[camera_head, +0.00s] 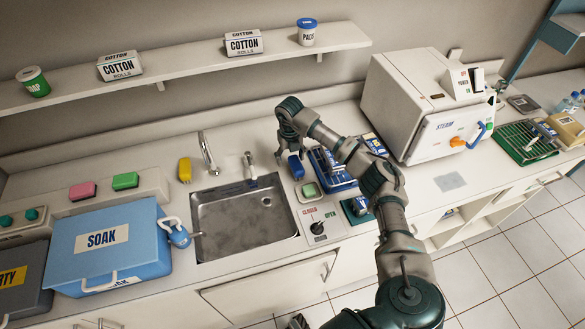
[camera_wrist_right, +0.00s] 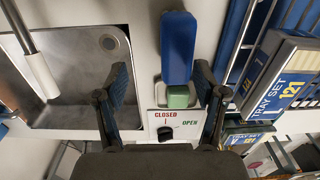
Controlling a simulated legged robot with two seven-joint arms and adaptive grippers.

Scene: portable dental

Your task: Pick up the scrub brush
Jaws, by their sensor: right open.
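A blue, rounded block (camera_head: 296,167), which looks like the scrub brush, stands on the counter right of the sink. In the right wrist view the blue block (camera_wrist_right: 178,48) lies ahead of the fingers, right of their middle. Bristles are not visible.
A green pad (camera_head: 311,190) lies just in front of the block. The sink (camera_head: 243,222) with faucets is to the left, blue tray racks (camera_head: 330,168) close to the right. A closed/open knob panel (camera_head: 320,224) is in front. A white sterilizer (camera_head: 415,105) stands farther right.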

